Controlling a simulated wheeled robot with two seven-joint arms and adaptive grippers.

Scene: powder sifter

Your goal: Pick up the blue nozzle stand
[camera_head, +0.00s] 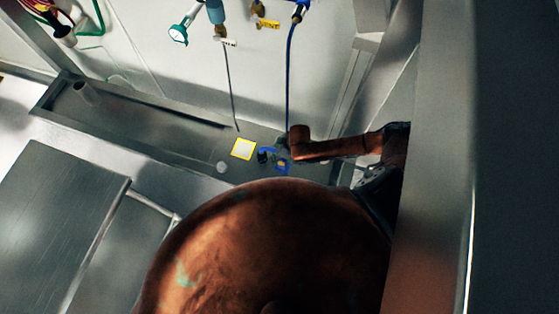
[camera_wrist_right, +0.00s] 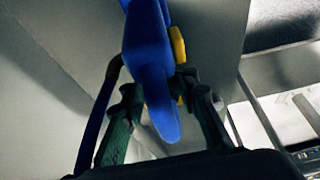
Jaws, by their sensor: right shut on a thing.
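The blue nozzle stand (camera_head: 268,150) shows small in the head view, beside the back wall of the bench, and is partly hidden. In the right wrist view a blue body (camera_wrist_right: 148,60) with a yellow part (camera_wrist_right: 178,48) behind it fills the middle; I take it to be the nozzle stand. My right gripper (camera_wrist_right: 165,105) is shut on it, with a dark finger on each side. In the head view the right gripper (camera_head: 283,148) is small and dark at the end of the copper-coloured arm. Whether the stand touches the surface is unclear. My left gripper is out of view.
A blue hose (camera_head: 289,75) hangs close to the right gripper. A thin grey rod (camera_head: 230,85) hangs further left. A yellow-edged white square (camera_head: 243,148) and a small pale round thing (camera_head: 221,167) are left of the stand. A metal post (camera_head: 440,150) stands right.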

